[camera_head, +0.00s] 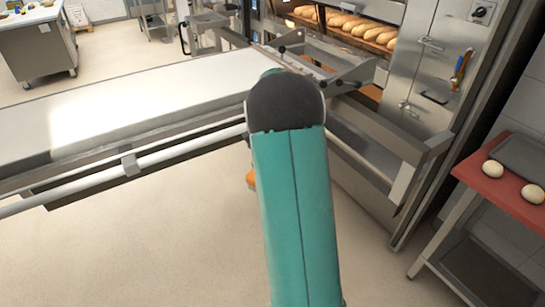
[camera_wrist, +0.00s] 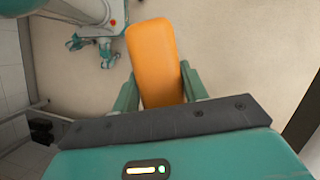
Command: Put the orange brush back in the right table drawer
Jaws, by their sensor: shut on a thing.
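The orange brush (camera_wrist: 153,62) is held between the two fingers of my gripper (camera_wrist: 158,88) in the wrist view. Its broad orange part points away from the palm, and open floor lies beyond it. In the head view only a small orange edge of it (camera_head: 251,180) shows left of my green arm, which hides my gripper. I cannot make out the right table drawer in either view.
A long white loader belt (camera_head: 130,105) on a metal frame runs across the left toward the deck oven (camera_head: 425,80) with loaves. A red-topped table (camera_head: 505,185) with dough balls stands at right. A cabinet (camera_head: 38,45) stands far left. Floor at lower left is clear.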

